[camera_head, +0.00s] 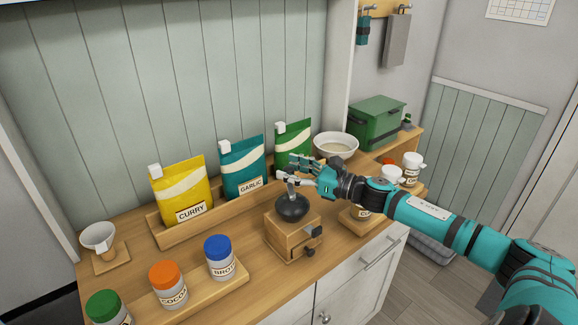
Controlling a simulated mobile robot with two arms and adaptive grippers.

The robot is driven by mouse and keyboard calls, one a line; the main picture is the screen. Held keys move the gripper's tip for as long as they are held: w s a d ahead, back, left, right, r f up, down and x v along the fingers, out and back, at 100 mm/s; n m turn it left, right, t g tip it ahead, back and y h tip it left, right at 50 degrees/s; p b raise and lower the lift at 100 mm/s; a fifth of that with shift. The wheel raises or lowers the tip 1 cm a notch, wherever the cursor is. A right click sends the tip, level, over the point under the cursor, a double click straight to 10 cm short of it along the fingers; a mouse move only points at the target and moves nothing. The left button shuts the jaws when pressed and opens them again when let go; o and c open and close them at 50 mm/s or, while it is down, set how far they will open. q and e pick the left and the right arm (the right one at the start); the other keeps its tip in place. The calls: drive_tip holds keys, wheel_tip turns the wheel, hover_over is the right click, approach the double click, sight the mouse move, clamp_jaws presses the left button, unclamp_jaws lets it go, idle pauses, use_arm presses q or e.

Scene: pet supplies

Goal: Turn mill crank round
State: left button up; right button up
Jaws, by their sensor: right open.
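A wooden mill (285,238) stands near the front edge of the counter. It has a dark round top (292,208) and dark knobs on its right side. A pale metal crank post (291,188) rises from the dark top. My right gripper (291,168) reaches in from the right, just above the mill, with its open fingers at the upper end of the crank. The fingers partly hide the crank's arm and handle, and I cannot tell whether they touch it. My left gripper is not in view.
Curry (182,195), garlic (243,168) and green (294,140) bags stand in a wooden rack behind the mill. Lidded jars (220,262) line the front left. A white bowl (336,146) and green box (377,122) stand at the back right. More jars (411,168) are beside my right arm.

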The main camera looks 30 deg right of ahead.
drive_tip(key=shift+w+a, duration=0.25)
drive_tip(key=shift+w, duration=0.15)
clamp_jaws()
idle(0.4)
